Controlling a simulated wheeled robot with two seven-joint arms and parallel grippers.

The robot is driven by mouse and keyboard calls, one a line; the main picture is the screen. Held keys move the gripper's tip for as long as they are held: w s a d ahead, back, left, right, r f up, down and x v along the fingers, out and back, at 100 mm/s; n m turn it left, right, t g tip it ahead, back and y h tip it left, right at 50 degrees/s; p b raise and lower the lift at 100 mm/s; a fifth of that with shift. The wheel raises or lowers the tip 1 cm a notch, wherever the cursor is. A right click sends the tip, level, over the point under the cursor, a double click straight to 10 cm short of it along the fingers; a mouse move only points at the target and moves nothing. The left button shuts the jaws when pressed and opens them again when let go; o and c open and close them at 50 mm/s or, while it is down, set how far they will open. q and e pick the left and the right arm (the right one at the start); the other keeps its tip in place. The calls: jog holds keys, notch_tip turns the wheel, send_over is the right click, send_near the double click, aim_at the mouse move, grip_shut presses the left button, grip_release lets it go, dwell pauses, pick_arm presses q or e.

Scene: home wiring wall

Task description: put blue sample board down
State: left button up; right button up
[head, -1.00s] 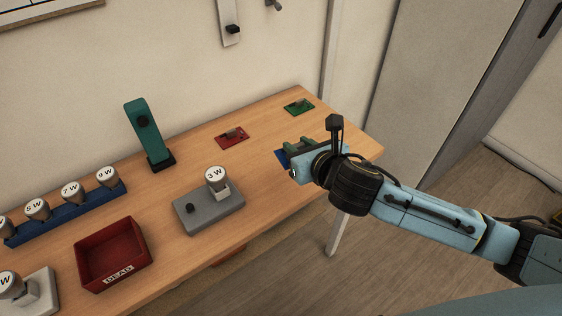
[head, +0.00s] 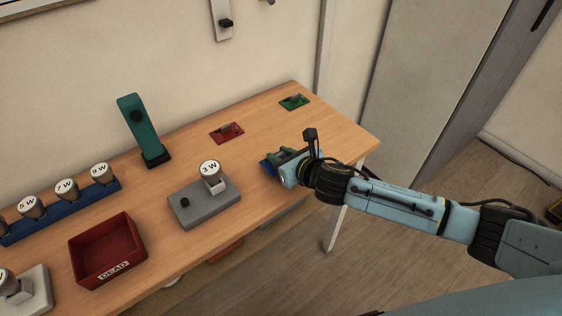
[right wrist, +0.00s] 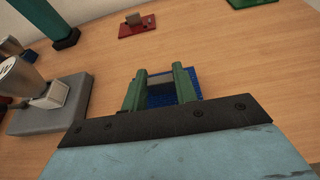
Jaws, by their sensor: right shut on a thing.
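The blue sample board (head: 266,168) is mostly hidden by my right gripper (head: 280,160) in the head view. In the right wrist view the blue board (right wrist: 190,84) shows between and around the green fingers of my right gripper (right wrist: 160,80). The gripper is shut on the grey block (right wrist: 161,78) that stands up from the board. The board is low over the wooden table (head: 330,133), near its front edge; I cannot tell whether it touches. My left gripper is not in view.
A red board (head: 227,133) and a green board (head: 294,102) lie behind. A grey lamp tester (head: 205,206) with a 3 W bulb (head: 210,169) stands to the left, with a red DEAD bin (head: 107,252) farther left. Bare table lies to the right.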

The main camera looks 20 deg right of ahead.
jog(key=shift+f, duration=0.8)
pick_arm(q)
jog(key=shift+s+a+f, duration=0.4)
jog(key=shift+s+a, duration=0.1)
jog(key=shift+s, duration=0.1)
pick_arm(e)
jog(key=o, duration=0.9)
jog(key=shift+f, duration=0.1)
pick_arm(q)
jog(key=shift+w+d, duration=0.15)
pick_arm(e)
jog(key=shift+o, duration=0.2)
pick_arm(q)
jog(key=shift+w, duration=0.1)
